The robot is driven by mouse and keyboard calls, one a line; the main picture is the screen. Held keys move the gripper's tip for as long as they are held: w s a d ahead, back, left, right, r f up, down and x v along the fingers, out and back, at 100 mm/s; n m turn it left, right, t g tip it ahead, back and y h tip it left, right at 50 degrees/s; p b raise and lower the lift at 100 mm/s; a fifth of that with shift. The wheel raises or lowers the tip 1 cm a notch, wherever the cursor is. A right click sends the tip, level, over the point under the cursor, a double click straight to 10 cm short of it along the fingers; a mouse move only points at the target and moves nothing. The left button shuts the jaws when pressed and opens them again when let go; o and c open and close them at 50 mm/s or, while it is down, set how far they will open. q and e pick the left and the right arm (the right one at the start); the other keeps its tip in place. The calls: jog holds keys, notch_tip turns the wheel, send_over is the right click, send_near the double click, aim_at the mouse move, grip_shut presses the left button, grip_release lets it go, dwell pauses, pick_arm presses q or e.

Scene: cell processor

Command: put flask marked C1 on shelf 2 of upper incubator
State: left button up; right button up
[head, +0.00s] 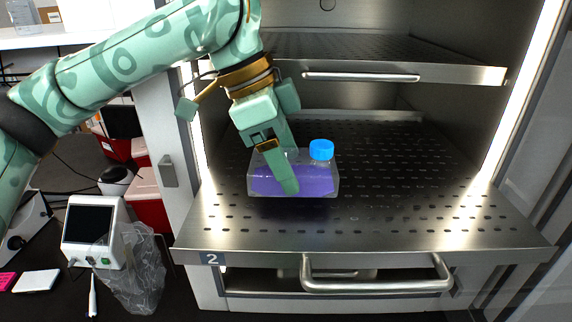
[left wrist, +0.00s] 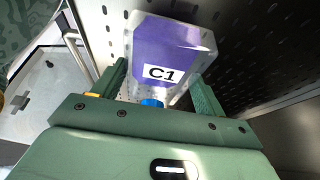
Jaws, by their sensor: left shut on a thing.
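The clear flask (head: 262,183) with purple liquid and a blue cap (head: 321,149) is over the front left-middle of the shelf. In the left wrist view the flask (left wrist: 172,38) shows a white label reading C1. My left gripper (head: 284,180) reaches down from above and is shut on the flask; one finger crosses its near side. Shelf 2 (head: 400,215) is a perforated metal tray, slid out, with a "2" tag on its front left corner. I cannot tell whether the flask's bottom touches the shelf. My right gripper is not in view.
An upper shelf (head: 440,65) with a bar handle lies above and behind my gripper. Lit side walls bound the incubator. Shelf 2 is bare to the right of the flask and behind it. A handle (head: 376,287) sits below the shelf. A small device (head: 93,231) stands at lower left.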

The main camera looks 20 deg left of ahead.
pick_arm(q)
jog(key=shift+f, duration=0.85)
jog(key=shift+w+f, duration=0.2)
jog(key=shift+w, duration=0.05)
jog(key=shift+a, duration=0.1)
jog(key=shift+f, duration=0.15)
jog(key=o, duration=1.4)
jog(key=v, duration=0.7)
jog(key=shift+r, duration=0.35)
